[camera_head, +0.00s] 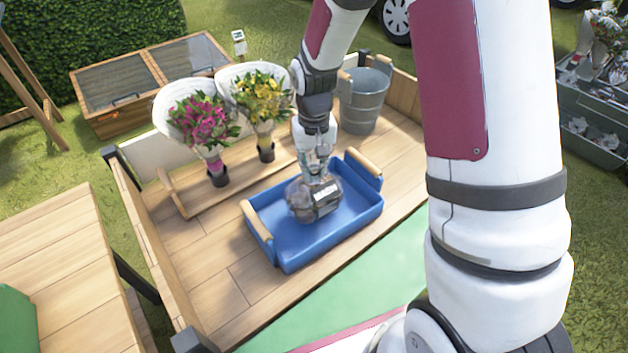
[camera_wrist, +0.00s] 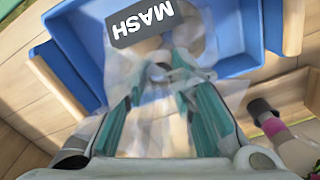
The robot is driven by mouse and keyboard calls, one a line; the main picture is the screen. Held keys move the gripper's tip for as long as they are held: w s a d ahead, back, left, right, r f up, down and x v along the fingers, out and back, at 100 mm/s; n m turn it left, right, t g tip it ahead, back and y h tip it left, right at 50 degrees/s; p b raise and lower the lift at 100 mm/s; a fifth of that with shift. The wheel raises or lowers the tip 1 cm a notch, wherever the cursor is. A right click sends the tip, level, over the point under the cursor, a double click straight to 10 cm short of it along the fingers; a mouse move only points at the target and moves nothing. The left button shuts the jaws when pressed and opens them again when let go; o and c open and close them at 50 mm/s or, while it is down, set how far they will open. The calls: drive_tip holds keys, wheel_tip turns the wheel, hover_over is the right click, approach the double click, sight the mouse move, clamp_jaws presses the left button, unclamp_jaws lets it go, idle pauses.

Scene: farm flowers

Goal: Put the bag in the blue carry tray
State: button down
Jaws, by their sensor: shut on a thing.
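The bag (camera_head: 312,202) is clear plastic with brownish contents and a dark label. In the wrist view the bag (camera_wrist: 141,22) shows the label's word "MASH". My gripper (camera_head: 318,172) is shut on the top of the bag and points down over the blue carry tray (camera_head: 290,256). In the wrist view my gripper (camera_wrist: 163,85) has its teal fingers pinching the clear plastic. The bag hangs within the tray's outline; whether its underside touches the tray floor I cannot tell. The tray has wooden handles at both ends and holds nothing else that I see.
A wooden carrier (camera_head: 181,197) with two wrapped bouquets, pink (camera_head: 202,123) and yellow (camera_head: 262,97), stands behind the tray. A metal bucket (camera_head: 364,100) stands at the back right. Low wooden walls edge the planked bed. Bare planks (camera_head: 195,290) lie left of the tray.

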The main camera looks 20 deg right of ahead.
sight(314, 179)
drive_tip(key=shift+f+b, duration=0.45)
drive_tip(key=shift+f, duration=1.45)
drive_tip(key=c, duration=1.3)
unclamp_jaws()
wheel_tip(314, 179, up, 12)
drive_tip(key=p, duration=0.3)
drive_tip(key=shift+r, duration=0.25)
